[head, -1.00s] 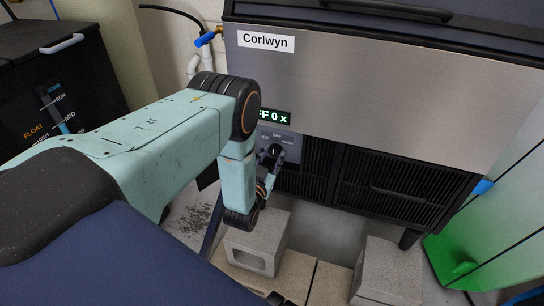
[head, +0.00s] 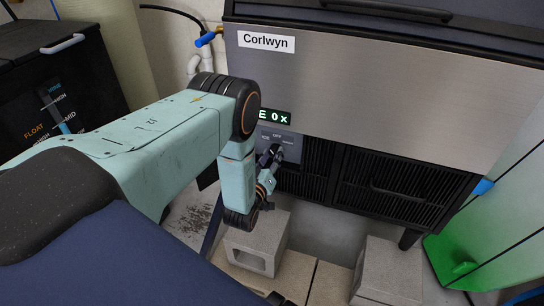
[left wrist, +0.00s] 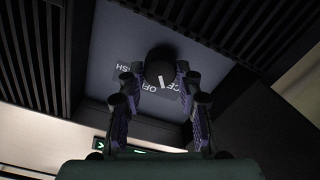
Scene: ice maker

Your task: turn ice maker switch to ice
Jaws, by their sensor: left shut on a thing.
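The ice maker (head: 380,90) has a steel front with a "Corlwyn" label. Its display (head: 274,117), partly hidden by my arm, shows "E 0 x". Below it is the switch panel (head: 290,139) with ICE and OFF labels. In the left wrist view the round black switch knob (left wrist: 158,64) has a white pointer mark that lies between the OFF and ICE lettering. My left gripper (head: 272,155) is shut on the knob, one finger on each side; its fingers also show in the left wrist view (left wrist: 158,78). My right gripper is out of view.
Black vent grilles (head: 390,188) sit right of the panel. Concrete blocks (head: 258,240) stand on the floor below. A black cabinet (head: 80,75) with a float scale is at the left. A green panel (head: 490,235) stands at the right.

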